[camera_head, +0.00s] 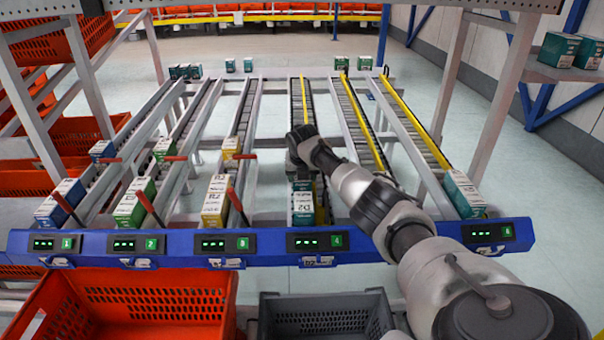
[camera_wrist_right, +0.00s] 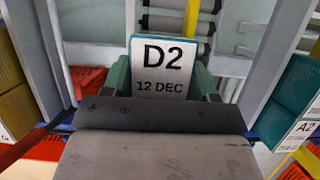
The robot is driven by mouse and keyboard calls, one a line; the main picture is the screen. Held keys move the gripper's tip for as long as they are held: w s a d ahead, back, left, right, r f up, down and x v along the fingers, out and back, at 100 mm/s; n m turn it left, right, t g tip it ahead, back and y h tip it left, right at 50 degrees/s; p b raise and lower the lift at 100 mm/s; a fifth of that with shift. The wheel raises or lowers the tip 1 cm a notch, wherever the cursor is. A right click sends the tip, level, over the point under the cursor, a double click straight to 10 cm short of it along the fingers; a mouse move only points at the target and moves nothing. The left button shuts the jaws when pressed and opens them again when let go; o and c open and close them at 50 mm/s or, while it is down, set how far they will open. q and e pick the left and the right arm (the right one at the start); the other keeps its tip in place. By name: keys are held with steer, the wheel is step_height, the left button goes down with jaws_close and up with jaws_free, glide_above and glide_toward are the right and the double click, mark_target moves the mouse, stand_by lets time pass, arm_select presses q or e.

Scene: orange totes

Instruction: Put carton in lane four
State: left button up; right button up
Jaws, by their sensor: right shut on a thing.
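The teal-and-white carton (camera_head: 303,205) sits at the front end of the lane above the green number 4 (camera_head: 337,241), between its rails. In the right wrist view the carton (camera_wrist_right: 163,62) shows a white label reading D2, 12 DEC. My right gripper (camera_wrist_right: 160,80) is shut on it, with the carton's lower part hidden behind the gripper body. In the head view my right arm reaches in from the lower right, and its wrist is over lane four (camera_head: 298,95); the fingers cannot be made out there. Whether the carton rests on the rollers is unclear. My left gripper is not in view.
Lane three holds a yellow carton (camera_head: 216,200); lanes two and one hold a green carton (camera_head: 134,203) and a blue carton (camera_head: 60,200). A teal carton (camera_head: 463,195) stands in the far right lane. An orange tote (camera_head: 150,300) and a grey tote (camera_head: 325,315) are in front.

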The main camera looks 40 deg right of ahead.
steer(key=shift+f, duration=0.2)
stand_by(0.5)
steer(key=o, duration=1.1)
steer(key=shift+o, duration=0.2)
steer(key=shift+r, duration=0.1)
steer(key=p+v, duration=0.1)
steer(key=v, duration=0.9)
steer(key=shift+a+r, duration=0.15)
steer(key=shift+r, duration=0.2)
steer(key=shift+f, duration=0.1)
